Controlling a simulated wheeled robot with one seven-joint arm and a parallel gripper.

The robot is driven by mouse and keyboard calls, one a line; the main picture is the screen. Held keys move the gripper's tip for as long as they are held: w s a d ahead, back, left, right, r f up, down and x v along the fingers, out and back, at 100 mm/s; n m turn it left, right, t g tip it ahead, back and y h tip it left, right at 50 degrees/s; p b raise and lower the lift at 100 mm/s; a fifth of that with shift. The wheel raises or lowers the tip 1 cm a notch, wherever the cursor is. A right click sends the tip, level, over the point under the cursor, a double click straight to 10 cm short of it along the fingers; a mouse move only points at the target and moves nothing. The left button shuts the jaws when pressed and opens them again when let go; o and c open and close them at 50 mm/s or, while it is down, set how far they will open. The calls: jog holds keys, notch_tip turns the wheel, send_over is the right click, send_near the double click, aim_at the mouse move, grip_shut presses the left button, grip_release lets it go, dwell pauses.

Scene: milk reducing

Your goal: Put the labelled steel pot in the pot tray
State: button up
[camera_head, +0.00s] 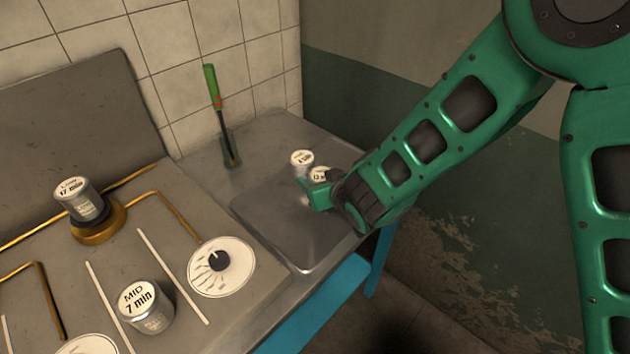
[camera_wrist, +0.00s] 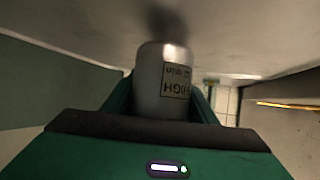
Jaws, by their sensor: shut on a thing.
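My gripper (camera_head: 312,188) is over the recessed steel tray (camera_head: 285,240) at the right end of the counter. In the wrist view its green fingers (camera_wrist: 163,100) are shut on a steel pot (camera_wrist: 150,85) with a HIGH label, upside down in that picture. A dark shadow lies on the grey surface close to the pot's far end; I cannot tell whether they touch. In the head view two labelled lids show by the fingers, a farther pot (camera_head: 301,158) and a nearer pot (camera_head: 320,174). The fingers partly hide both, so I cannot tell which is held.
A LOW 17 min pot (camera_head: 80,203) stands on a brass burner (camera_head: 100,229). A MID 7 min pot (camera_head: 147,307) stands between white strips near a dial (camera_head: 218,261). A green-handled tool (camera_head: 213,90) stands in a glass (camera_head: 231,150) behind the tray. The tray's front part is clear.

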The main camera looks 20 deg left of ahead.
jog(key=shift+f, duration=0.55)
jog(key=shift+f, duration=0.1)
jog(key=o, duration=1.2)
jog(key=v, duration=1.2)
